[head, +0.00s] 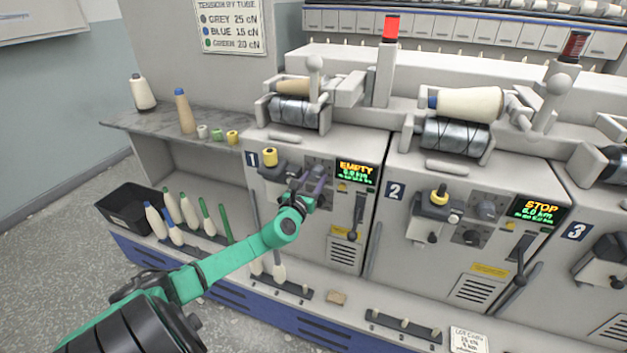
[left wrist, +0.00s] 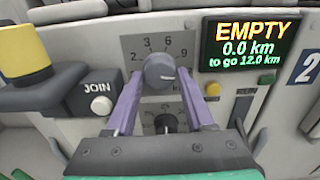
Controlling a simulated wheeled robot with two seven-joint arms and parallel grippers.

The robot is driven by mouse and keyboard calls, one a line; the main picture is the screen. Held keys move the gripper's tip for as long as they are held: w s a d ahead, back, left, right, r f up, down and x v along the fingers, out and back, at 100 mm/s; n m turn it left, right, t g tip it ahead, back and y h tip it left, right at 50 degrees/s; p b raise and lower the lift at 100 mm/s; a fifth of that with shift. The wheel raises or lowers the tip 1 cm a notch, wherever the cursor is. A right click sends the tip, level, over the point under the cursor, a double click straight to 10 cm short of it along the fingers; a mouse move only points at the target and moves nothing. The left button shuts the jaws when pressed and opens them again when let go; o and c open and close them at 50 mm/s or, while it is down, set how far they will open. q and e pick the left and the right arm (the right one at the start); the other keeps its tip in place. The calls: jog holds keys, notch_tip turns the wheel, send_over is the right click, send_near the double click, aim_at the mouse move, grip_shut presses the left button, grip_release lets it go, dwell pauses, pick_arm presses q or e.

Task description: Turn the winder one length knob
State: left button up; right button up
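Winder one, marked 1 (head: 252,159), has a screen (left wrist: 248,42) reading EMPTY, 0.0 km, to go 12.0 km. Its upper round grey knob (left wrist: 159,72), on a dial numbered 2, 3, 6, 9, appears to be the length knob. A second, darker knob (left wrist: 166,123) sits below it, partly hidden by my gripper. My left gripper (left wrist: 159,82) is open, with one purple finger on each side of the upper knob. In the head view my left gripper (head: 308,182) covers these knobs. My right gripper is not in view.
A white JOIN button (left wrist: 101,106) and a yellow bobbin (left wrist: 22,55) are left of the knobs. A yellow button (left wrist: 213,89) is below the screen. A lever (head: 355,218) hangs right of my gripper. Winder two (head: 395,190) stands to the right. A black bin (head: 128,205) is at left.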

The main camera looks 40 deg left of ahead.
pick_arm(q)
grip_shut()
jog(key=shift+f+n+b, duration=0.2)
jog(key=shift+n+b, duration=0.7)
jog(key=shift+n, duration=0.2)
jog(key=n+b, duration=0.1)
jog(key=n, duration=0.2)
jog(key=shift+b, duration=0.4)
jog(key=n+b, duration=0.1)
jog(key=n, duration=0.4)
jog(key=shift+d+r, duration=0.1)
jog(key=shift+r, duration=0.05)
jog(key=n, duration=0.5)
jog(key=shift+r, duration=0.1)
jog(key=shift+n, duration=0.4)
